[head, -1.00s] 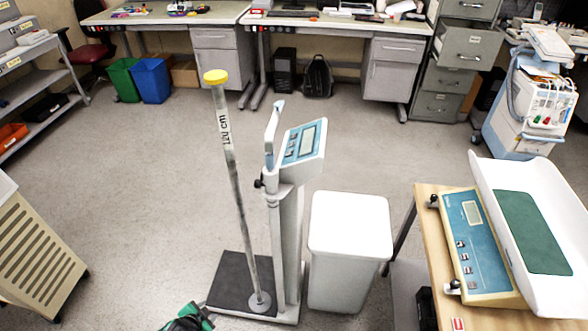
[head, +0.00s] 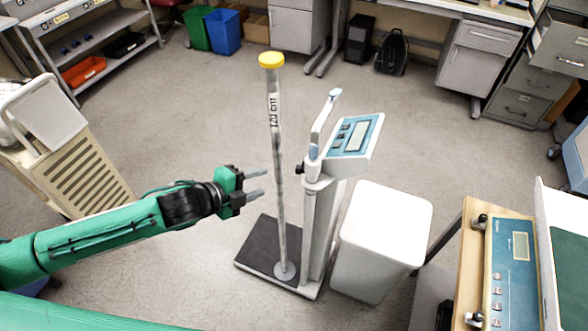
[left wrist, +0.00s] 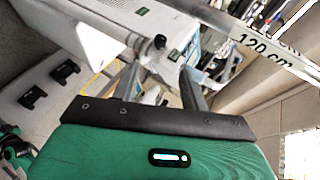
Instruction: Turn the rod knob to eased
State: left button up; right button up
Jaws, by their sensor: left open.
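A floor scale has a dark platform (head: 262,250), a pale column (head: 318,220) and a blue display head (head: 356,137). A small black knob (head: 299,169) sits on the column's left side. The measuring rod (head: 278,150), marked 120 cm with a yellow cap, stands upright on the platform left of the column. My left gripper (head: 263,183) is open and empty, left of the rod and apart from the knob. In the left wrist view the knob (left wrist: 160,41) appears beyond and between the fingers (left wrist: 160,70). The rod (left wrist: 262,48) crosses upper right. My right gripper is not in view.
A white bin (head: 385,230) stands right of the scale. A wooden table (head: 462,270) with a blue-panelled baby scale (head: 511,275) is at the right. A beige slatted cart (head: 95,175) is at the left. The floor behind the scale is clear.

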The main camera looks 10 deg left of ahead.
aim_at(299, 170)
pick_arm(q)
jog(key=b+x, duration=0.6)
jog(key=x, duration=0.6)
jog(key=shift+w+d, duration=0.15)
jog(key=shift+w, duration=0.1)
jog(key=shift+f, duration=0.1)
